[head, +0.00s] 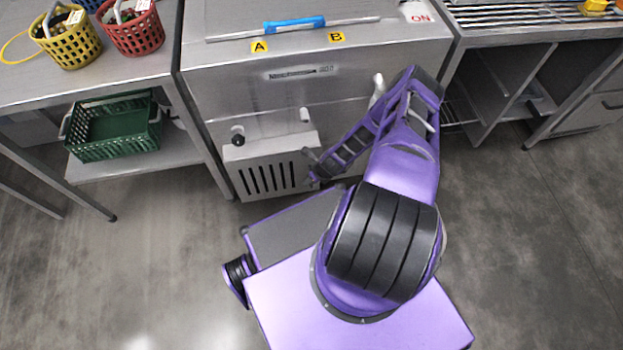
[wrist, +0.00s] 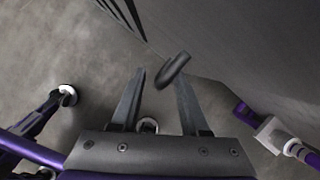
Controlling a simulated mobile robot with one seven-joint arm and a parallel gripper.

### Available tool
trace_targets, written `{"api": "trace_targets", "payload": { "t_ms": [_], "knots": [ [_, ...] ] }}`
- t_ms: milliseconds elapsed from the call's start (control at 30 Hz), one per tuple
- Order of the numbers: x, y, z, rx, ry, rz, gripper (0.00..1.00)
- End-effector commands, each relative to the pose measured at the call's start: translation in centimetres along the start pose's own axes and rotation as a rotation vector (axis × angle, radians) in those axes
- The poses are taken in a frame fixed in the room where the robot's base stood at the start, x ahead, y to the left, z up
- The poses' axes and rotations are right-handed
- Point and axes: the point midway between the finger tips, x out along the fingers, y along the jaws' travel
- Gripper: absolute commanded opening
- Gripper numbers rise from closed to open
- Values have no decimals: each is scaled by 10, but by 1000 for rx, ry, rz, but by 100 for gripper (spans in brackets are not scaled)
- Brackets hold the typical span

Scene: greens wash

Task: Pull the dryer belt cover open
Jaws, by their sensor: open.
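The slotted grey panel low on the front of the steel machine (head: 268,178) looks like the dryer belt cover; it sits flush against the machine, as far as I can tell. Its dark slots show at the top left of the wrist view (wrist: 123,12). My gripper (head: 308,165) is at the panel's right edge. In the wrist view my gripper (wrist: 160,76) is open, with a short dark rounded handle (wrist: 173,70) at its fingertips. The handle overlaps the right finger; I cannot tell whether they touch. In the head view my gripper mostly hides the handle.
A black knob (head: 238,138) and a pale knob (head: 305,115) sit above the panel. A blue handle (head: 294,24) lies on the machine top. A green crate (head: 115,127) is on the left shelf. Open floor (head: 170,245) lies in front of the panel.

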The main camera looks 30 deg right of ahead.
Motion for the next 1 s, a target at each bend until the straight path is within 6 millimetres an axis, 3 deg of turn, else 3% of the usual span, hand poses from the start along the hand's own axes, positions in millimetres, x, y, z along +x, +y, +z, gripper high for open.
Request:
{"api": "trace_targets", "payload": {
  "t_ms": [333,600,1000],
  "knots": [
    [4,0,0,-1,0,1,45],
    [4,0,0,0,0,1,0],
    [4,1,1,-1,-1,1,0]
  ]
}}
